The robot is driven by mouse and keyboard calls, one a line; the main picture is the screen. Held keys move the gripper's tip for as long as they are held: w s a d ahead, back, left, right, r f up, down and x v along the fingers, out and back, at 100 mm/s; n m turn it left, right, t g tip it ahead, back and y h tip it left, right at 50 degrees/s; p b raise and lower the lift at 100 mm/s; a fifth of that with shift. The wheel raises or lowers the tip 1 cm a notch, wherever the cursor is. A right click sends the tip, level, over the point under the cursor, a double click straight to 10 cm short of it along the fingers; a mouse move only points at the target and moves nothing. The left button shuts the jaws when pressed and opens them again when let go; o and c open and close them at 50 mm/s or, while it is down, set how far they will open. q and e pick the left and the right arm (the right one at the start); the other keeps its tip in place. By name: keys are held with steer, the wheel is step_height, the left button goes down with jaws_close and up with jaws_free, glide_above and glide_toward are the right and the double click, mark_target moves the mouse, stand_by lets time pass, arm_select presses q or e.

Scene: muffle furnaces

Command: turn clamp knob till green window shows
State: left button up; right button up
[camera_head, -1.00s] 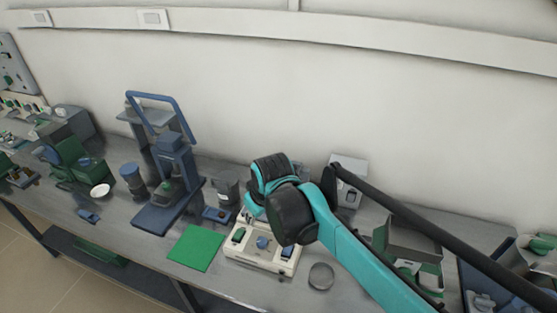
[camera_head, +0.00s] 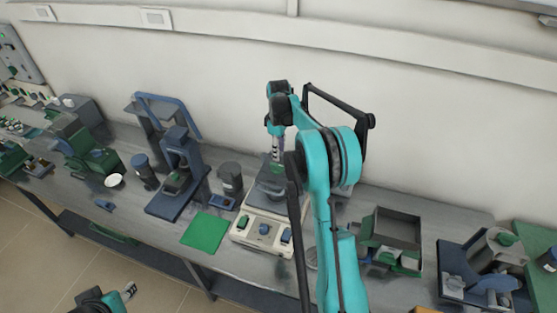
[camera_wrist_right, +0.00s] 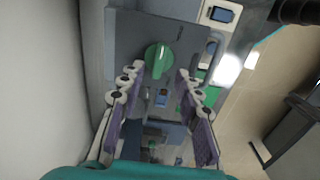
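A grey-topped device with a cream base (camera_head: 245,237) stands mid-bench, with blue controls on its front. Its round green knob (camera_wrist_right: 157,60) sits on a grey plate in the right wrist view. In the head view a small green part (camera_head: 277,168) shows under my right gripper (camera_head: 277,156). My right gripper also shows in the wrist view (camera_wrist_right: 158,76), its fingers spread to both sides of the knob; contact is not visible. I cannot make out a green window. My left gripper (camera_head: 128,290) is at the lower left, away from the bench, too small to judge.
A green mat (camera_head: 206,232) lies left of the device. A blue press (camera_head: 178,185) and a dark canister (camera_head: 230,178) stand behind and left of it. A grey-green open box (camera_head: 395,235) stands to the right. The wall is close behind the bench.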

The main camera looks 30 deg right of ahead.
mark_target(278, 165)
step_height(278, 165, down, 7)
steer(key=shift+r, duration=0.2)
steer(key=shift+c, duration=0.3)
